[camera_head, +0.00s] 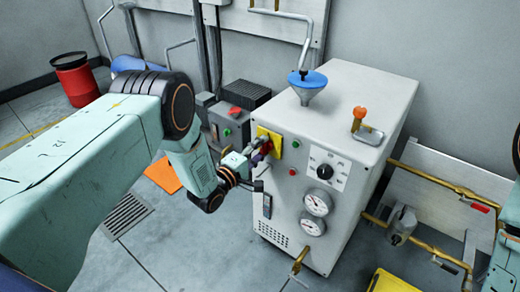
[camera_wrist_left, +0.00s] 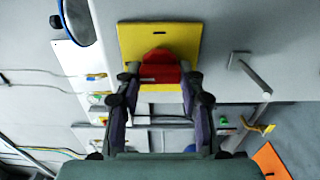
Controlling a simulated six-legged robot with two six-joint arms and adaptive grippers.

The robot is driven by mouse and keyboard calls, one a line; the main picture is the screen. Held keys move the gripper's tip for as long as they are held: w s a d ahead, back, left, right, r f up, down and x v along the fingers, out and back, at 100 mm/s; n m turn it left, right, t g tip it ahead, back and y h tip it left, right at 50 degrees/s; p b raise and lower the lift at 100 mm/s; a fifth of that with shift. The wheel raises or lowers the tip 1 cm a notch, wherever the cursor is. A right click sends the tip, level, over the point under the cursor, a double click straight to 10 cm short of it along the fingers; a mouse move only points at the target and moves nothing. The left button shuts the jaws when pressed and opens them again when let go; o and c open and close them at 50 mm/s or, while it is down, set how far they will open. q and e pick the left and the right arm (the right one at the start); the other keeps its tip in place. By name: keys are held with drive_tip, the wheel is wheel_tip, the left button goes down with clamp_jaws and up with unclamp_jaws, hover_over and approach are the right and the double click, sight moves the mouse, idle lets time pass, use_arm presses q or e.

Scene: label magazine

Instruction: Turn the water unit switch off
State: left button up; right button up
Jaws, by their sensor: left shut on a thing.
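The water unit is a pale grey cabinet (camera_head: 345,105) at the centre of the head view. Its switch is a red knob (camera_wrist_left: 158,66) on a yellow plate (camera_wrist_left: 190,38); the plate also shows on the unit's front in the head view (camera_head: 275,139). My left gripper (camera_head: 262,152) reaches the plate from the left. In the left wrist view the gripper (camera_wrist_left: 160,77) has its two fingers shut on the red knob, one on each side. The gripper hides most of the knob in the head view. My right gripper is not in view.
A blue funnel (camera_head: 308,84) and an orange-topped valve (camera_head: 359,117) are on top of the unit. Gauges (camera_head: 318,203) and a black dial (camera_head: 324,171) are on its front. Brass pipes (camera_head: 440,182) run at right. A floor grate (camera_head: 127,215) lies at left.

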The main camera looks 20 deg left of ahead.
use_arm(q)
drive_tip(key=shift+d, duration=0.1)
drive_tip(key=o, duration=1.2)
drive_tip(key=v, duration=1.2)
